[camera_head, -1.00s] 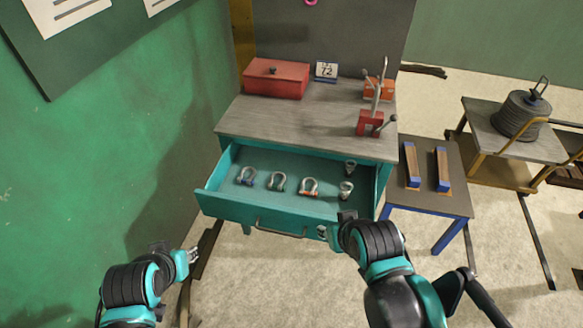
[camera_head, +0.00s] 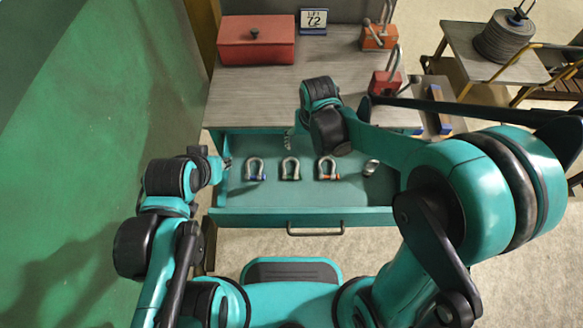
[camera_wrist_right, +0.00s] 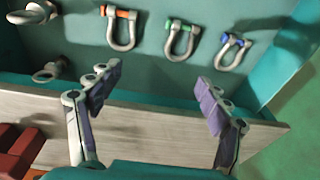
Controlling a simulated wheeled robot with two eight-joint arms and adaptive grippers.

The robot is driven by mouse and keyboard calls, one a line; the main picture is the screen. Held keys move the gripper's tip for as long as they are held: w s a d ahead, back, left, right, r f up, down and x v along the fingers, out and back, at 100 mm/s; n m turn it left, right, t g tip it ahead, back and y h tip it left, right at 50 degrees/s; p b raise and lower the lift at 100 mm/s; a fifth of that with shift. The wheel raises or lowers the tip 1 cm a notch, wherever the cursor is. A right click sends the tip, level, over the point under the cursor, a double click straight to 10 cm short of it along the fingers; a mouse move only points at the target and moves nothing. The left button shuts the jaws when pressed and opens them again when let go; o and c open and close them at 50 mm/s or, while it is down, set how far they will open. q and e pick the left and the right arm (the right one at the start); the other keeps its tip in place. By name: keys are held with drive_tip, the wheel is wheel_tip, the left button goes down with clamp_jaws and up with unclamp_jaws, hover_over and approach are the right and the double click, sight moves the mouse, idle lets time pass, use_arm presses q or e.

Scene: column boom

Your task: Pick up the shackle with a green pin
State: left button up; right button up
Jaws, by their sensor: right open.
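The shackle with a green pin (camera_head: 284,169) lies in the open teal drawer (camera_head: 305,197), between the blue-pin shackle (camera_head: 249,170) and the orange-pin shackle (camera_head: 322,168). In the right wrist view the green-pin shackle (camera_wrist_right: 171,42) lies ahead of the fingers, its curved end towards them. My right gripper (camera_wrist_right: 154,92) is open and empty, with the shackle apart from both fingers. In the head view my right gripper (camera_head: 291,138) is at the drawer's back, by the bench edge. My left gripper (camera_head: 224,164) is by the drawer's left wall; its fingers are too small to judge.
The wooden bench top (camera_head: 240,100) overhangs the drawer's back. The drawer floor in front of the shackles is clear.

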drive_tip(key=g, duration=0.2)
hover_over(290, 170)
wheel_tip(290, 170, down, 7)
wheel_tip(290, 170, down, 3)
drive_tip(key=shift+r+b, duration=0.1)
drive_tip(key=shift+b, duration=0.3)
wheel_tip(290, 170, down, 5)
drive_tip(key=b, duration=0.2)
drive_tip(key=shift+w+f+b, duration=0.1)
drive_tip(key=shift+f+b, duration=0.1)
drive_tip(key=shift+b, duration=0.15)
drive_tip(key=shift+r, duration=0.1)
drive_tip(key=shift+c, duration=0.6)
drive_tip(key=c, duration=1.3)
